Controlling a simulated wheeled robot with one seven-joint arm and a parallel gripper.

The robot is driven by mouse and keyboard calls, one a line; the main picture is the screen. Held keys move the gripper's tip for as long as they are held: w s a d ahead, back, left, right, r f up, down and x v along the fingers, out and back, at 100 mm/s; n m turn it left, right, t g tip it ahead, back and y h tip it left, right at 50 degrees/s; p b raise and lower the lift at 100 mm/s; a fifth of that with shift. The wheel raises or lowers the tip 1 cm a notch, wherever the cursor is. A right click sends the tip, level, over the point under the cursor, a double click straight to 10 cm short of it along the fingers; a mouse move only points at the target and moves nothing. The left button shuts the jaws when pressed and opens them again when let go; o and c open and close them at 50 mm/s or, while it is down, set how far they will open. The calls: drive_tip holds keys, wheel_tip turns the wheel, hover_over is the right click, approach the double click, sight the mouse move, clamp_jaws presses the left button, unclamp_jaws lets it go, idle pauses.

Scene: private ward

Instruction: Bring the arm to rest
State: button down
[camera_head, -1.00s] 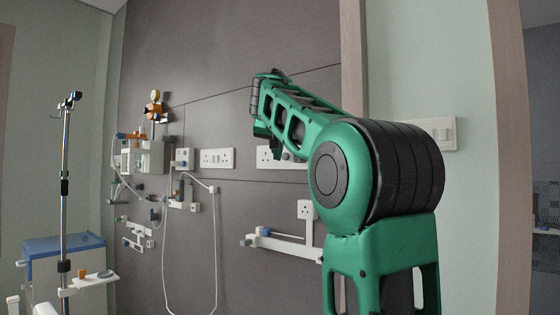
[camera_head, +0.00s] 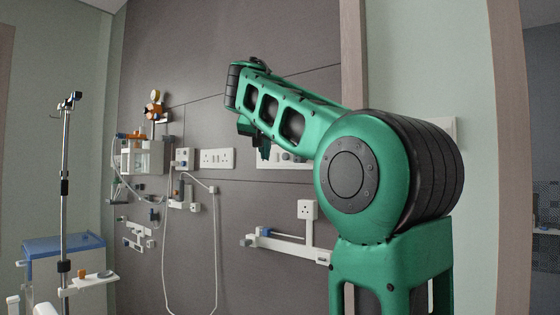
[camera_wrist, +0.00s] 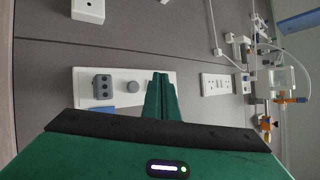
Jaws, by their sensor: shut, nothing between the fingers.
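My green arm stands at the right of the head view, its big round joint close to the camera and its forearm reaching up and left. My gripper shows in the wrist view (camera_wrist: 162,97) as two green fingers held together, with nothing between them. In the head view only a small dark green part below the forearm, perhaps a finger (camera_head: 264,152), shows. The fingers overlap a white wall panel (camera_wrist: 140,78) in the wrist view, and I see no contact with it.
A grey wall panel (camera_head: 270,85) stands behind my arm, with a white socket plate (camera_head: 217,159), a white rail bracket (camera_head: 285,246) and medical fittings (camera_head: 143,157). A drip stand (camera_head: 65,190) and a blue-topped cabinet (camera_head: 62,244) stand at the left.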

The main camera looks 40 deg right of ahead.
idle(0.4)
drive_tip(key=s+a+f+n+g+y, duration=0.15)
drive_tip(key=s+f, duration=0.25)
drive_tip(key=f, duration=0.6)
drive_tip(key=s+a+f+n+g+y, duration=0.1)
drive_tip(key=s+a+f, duration=0.1)
drive_tip(key=s+f, duration=0.5)
drive_tip(key=s+a+f+n+g+y, duration=0.1)
drive_tip(key=s+f+g+y, duration=0.1)
drive_tip(key=f, duration=1)
drive_tip(key=s+a+f+g+y, duration=0.1)
drive_tip(key=s+a+f, duration=0.3)
drive_tip(key=s+f, duration=0.2)
drive_tip(key=s+a+f+n+g+y, duration=0.1)
drive_tip(key=s+a+f+y, duration=0.1)
drive_tip(key=s+f, duration=0.5)
drive_tip(key=s+a+f+g+y, duration=0.1)
drive_tip(key=s+a+f+g, duration=0.1)
drive_tip(key=s+a+f, duration=0.3)
wheel_tip(320, 180, down, 4)
drive_tip(key=shift+s+a+r+n, duration=0.2)
drive_tip(key=shift+s+a+n, duration=0.15)
drive_tip(key=shift+s, duration=0.85)
drive_tip(key=shift+w+f, duration=0.2)
drive_tip(key=shift+w, duration=0.45)
